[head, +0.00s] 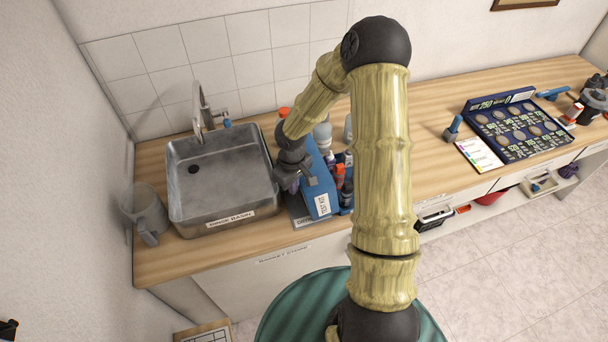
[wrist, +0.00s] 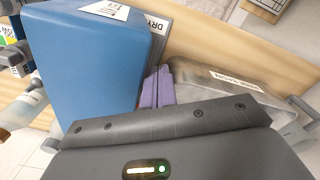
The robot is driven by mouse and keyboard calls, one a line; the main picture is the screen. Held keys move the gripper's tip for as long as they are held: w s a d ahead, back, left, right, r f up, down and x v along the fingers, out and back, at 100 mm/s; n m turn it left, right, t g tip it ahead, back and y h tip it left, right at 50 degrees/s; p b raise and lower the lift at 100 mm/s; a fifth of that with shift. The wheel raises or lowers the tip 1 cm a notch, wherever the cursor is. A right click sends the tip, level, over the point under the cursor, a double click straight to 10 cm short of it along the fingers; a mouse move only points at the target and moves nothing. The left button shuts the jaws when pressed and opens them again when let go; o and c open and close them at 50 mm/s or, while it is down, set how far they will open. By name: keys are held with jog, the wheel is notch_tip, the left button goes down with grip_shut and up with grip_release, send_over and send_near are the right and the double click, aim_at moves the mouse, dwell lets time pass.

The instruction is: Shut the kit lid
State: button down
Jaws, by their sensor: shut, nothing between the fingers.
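An open blue kit (head: 515,132) with rows of round pieces lies on the counter at the right in the head view. Its lid (head: 500,99), printed with "250", stands raised along the back edge. My gripper (head: 291,185) is far to the left of it, between the sink and a blue box. In the wrist view its two purple fingers (wrist: 157,88) are together with nothing between them. The kit is not in the wrist view.
The blue box (head: 319,192) is close beside my gripper; it also fills the left of the wrist view (wrist: 90,50). The steel sink (head: 222,178) is to the left. Bottles stand behind the box.

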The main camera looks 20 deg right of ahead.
dwell(0.3)
jog(key=shift+d+p, duration=0.3)
jog(key=shift+d, duration=0.8)
jog(key=shift+d+r+p, duration=0.9)
jog(key=shift+d+p, duration=0.15)
jog(key=shift+p, duration=0.05)
jog(key=shift+d, duration=0.1)
